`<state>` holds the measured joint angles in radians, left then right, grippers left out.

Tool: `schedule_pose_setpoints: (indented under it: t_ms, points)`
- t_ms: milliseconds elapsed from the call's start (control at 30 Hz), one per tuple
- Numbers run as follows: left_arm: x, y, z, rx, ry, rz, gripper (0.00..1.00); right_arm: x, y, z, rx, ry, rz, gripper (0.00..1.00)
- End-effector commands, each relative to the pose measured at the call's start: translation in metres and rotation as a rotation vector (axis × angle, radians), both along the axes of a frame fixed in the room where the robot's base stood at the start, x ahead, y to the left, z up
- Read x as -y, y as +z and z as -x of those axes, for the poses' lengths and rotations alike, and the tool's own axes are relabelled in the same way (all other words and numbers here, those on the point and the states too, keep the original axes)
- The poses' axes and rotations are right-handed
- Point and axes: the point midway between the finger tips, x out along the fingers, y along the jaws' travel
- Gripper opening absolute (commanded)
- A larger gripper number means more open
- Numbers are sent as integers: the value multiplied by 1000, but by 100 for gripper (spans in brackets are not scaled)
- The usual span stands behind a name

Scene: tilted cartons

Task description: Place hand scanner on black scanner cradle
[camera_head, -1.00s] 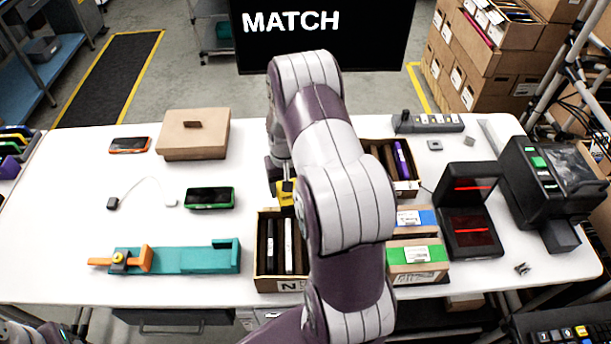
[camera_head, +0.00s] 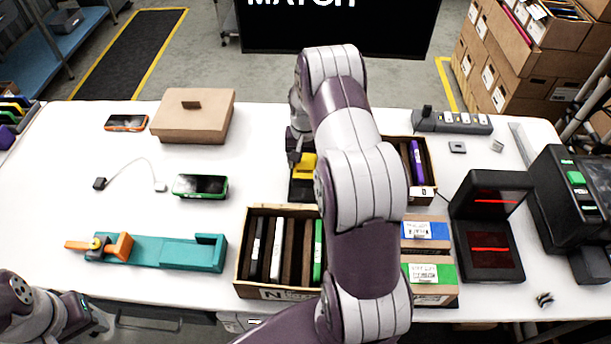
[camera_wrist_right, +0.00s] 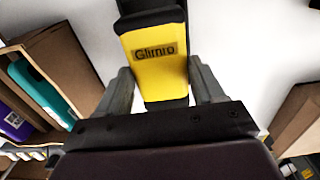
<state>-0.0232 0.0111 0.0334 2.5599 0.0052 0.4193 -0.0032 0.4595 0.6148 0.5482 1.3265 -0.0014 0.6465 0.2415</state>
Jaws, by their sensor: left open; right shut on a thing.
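The hand scanner (camera_head: 304,164) has a yellow body and black ends. My right gripper (camera_head: 296,150) is shut on it above the middle of the table. In the right wrist view the scanner (camera_wrist_right: 158,62) sits between the two fingers of my right gripper (camera_wrist_right: 160,80), with a dark part at its far end. A black block (camera_head: 303,190) shows just below the yellow body; I cannot tell whether it is the black scanner cradle or part of the scanner. My right arm hides the area beside it. My left gripper (camera_head: 90,318) is open and empty at the bottom left.
An open carton (camera_head: 243,262) with upright cases stands in front, and another carton (camera_head: 432,165) stands behind my arm. A teal fixture (camera_head: 180,252), green-edged device (camera_head: 200,186) and lidded brown box (camera_head: 193,118) are left. A black scanner unit (camera_head: 488,230) is right.

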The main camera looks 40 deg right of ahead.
Motion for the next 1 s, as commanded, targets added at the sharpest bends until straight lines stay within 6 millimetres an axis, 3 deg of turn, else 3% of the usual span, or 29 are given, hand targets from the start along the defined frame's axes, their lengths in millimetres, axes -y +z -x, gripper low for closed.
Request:
schedule_pose_setpoints:
  t_ms: [200,567,600,633,1000]
  points:
    - [0,-34,0,0,0,0,43,-1,-42,0,-2,0,-1,43]
    - [0,-32,0,1,0,0,43,-1,-42,0,0,0,0,43]
    - [0,-31,0,0,0,0,43,-1,-41,0,-1,0,-1,81]
    - [0,-31,0,0,0,0,43,-1,-41,0,-1,0,-1,91]
    - [0,-28,0,0,0,0,43,-1,-36,0,-1,0,-1,93]
